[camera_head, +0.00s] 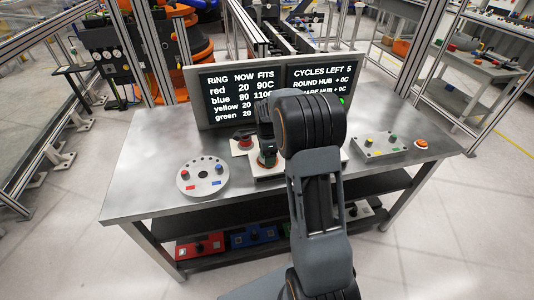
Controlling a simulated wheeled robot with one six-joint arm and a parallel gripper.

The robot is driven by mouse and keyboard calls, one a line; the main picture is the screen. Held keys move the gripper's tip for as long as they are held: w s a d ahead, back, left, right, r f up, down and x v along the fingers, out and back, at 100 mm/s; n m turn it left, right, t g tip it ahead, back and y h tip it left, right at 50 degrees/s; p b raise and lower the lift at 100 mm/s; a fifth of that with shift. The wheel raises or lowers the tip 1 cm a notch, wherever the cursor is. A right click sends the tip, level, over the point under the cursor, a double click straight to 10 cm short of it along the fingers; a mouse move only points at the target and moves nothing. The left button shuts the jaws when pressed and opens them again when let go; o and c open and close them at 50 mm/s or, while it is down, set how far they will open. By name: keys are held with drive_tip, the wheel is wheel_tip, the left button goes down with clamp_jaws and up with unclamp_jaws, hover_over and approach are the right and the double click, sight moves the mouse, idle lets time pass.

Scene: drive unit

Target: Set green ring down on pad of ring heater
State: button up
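My gripper (266,132) points down over the middle of the steel table, partly hidden by my own arm. Its fingers are too small and dark to tell whether they are open or shut. Just below it is a small dark green part (267,157) with some orange-red at its lower edge. I cannot tell for certain that this is the green ring, or whether it is held. It is over or on a white base (262,171), which may be the ring heater; its pad is not clearly visible. My arm hides the area to the right.
A red part sits on a white block (239,150) just left of my gripper. A round grey plate (203,188) with coloured knobs is at front left. A button box (380,149) and an orange button (421,143) are at right. A display (240,95) stands behind, listing green at 20.

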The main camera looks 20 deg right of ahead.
drive_tip(key=o, duration=0.3)
drive_tip(key=shift+o, duration=0.2)
wheel_tip(320, 180, up, 14)
idle(0.5)
drive_tip(key=shift+r, duration=0.1)
